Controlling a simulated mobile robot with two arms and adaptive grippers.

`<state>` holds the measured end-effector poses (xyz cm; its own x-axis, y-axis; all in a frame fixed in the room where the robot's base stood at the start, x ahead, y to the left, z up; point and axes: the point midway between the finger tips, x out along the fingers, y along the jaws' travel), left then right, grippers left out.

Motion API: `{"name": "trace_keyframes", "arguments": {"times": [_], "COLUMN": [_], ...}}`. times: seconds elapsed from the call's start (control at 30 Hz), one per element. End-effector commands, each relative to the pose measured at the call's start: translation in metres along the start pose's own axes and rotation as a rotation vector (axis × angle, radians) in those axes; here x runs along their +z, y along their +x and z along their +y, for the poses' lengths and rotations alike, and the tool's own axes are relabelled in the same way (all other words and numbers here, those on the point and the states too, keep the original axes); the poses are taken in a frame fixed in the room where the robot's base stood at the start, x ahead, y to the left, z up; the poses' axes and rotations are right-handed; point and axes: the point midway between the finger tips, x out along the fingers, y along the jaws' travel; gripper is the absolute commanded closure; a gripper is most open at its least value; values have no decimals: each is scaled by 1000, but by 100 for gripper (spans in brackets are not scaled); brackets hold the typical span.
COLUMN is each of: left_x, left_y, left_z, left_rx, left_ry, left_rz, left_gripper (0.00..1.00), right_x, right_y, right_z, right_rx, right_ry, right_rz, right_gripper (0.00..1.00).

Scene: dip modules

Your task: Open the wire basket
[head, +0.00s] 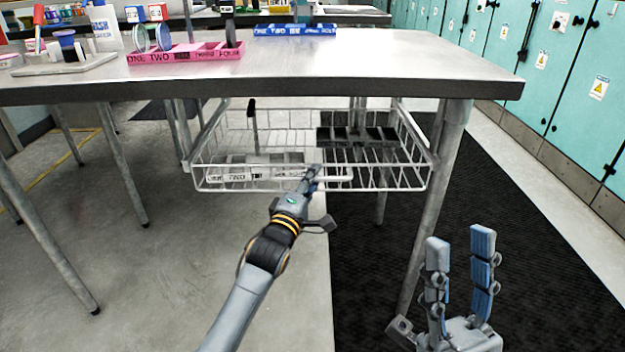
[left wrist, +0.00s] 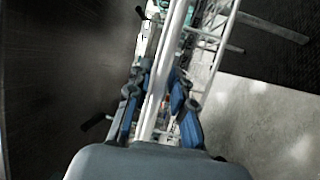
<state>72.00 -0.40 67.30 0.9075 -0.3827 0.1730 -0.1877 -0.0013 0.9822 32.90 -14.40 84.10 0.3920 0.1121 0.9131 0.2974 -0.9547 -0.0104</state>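The white wire basket (head: 408,187) hangs under the table, its inside visible below the table's front edge. A white bar handle (head: 342,180) runs along its front. My left gripper (head: 312,172) is at this handle; in the left wrist view its blue-padded fingers (left wrist: 158,85) lie close on both sides of the white bar (left wrist: 157,100) and slant in toward it. The exact contact is partly hidden. My right gripper (head: 456,245) is open and empty at the lower right, fingers up, apart from the basket.
The basket holds a white labelled tray (head: 235,172) and a black divided tray (head: 357,135). The table (head: 360,62) carries a pink tray (head: 185,54) and a blue tray (head: 295,31). A table leg (head: 440,180) stands right of the basket. Teal lockers (head: 560,80) line the right.

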Motion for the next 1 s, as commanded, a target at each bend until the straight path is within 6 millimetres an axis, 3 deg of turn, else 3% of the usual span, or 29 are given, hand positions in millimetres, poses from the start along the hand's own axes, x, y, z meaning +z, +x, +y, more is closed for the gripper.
{"name": "trace_keyframes", "arguments": {"times": [0.1, 0.2, 0.63, 0.87, 1.0], "left_x": [0, 0, 1, 4, 8], "left_y": [0, 0, -2, -11, -21], "left_z": [0, 0, 0, 3, 6], "left_rx": [0, 0, -1, -3, -4], "left_ry": [0, 0, 0, -2, -2], "left_rz": [0, 0, 0, 0, 1], "left_gripper": [80, 100, 100, 100, 100], "right_x": [0, 0, 4, 42, 78], "right_y": [0, 0, 2, 2, -8], "right_z": [0, 0, 0, 4, 10], "right_rx": [0, 0, 0, 7, 14], "right_ry": [0, 0, -1, -13, -25], "right_rz": [-1, -1, -24, -239, -452], "right_gripper": [60, 60, 60, 60, 60]}}
